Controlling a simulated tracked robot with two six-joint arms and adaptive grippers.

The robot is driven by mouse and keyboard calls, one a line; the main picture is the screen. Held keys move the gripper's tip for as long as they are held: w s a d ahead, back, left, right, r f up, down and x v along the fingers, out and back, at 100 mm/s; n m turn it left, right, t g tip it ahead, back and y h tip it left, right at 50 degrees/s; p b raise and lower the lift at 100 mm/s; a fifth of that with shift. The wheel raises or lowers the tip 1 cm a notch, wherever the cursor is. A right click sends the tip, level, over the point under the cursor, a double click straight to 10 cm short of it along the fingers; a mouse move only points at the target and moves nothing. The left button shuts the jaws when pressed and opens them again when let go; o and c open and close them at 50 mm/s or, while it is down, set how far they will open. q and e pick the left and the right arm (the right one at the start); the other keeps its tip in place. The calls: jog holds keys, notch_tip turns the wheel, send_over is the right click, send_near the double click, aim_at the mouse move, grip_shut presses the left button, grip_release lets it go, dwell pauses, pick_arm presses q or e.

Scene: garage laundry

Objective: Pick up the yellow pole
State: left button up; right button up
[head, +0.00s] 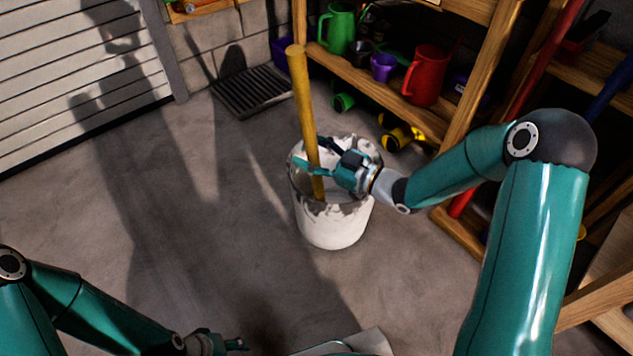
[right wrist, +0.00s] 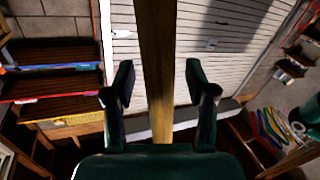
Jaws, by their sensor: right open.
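The yellow pole (head: 301,95) stands nearly upright, leaning slightly left, with its lower end inside a white bucket (head: 331,228) with a ragged grey rim. My right gripper (head: 312,158) is at the pole just above the bucket's rim. In the right wrist view the pole (right wrist: 157,70) runs between the two fingers of the right gripper (right wrist: 160,92), with a gap on each side. The right gripper is open. My left gripper (head: 232,345) is low at the bottom edge of the head view, far from the pole; its fingers are too small to read.
A wooden shelf (head: 385,92) behind the bucket holds a green jug (head: 337,28), a red jug (head: 424,75) and a purple cup (head: 382,67). A dark floor grate (head: 252,92) lies behind. The concrete floor left of the bucket is clear.

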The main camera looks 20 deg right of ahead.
jog(key=shift+c, duration=0.3)
grip_shut()
jog(key=shift+r, duration=0.2)
notch_tip(320, 180, up, 20)
jog(key=p, duration=0.8)
jog(key=shift+f, duration=0.15)
notch_tip(320, 180, up, 14)
jog(key=s+a+p, duration=0.2)
jog(key=p, duration=0.8)
jog(key=shift+f, duration=0.2)
jog(key=shift+s, duration=0.1)
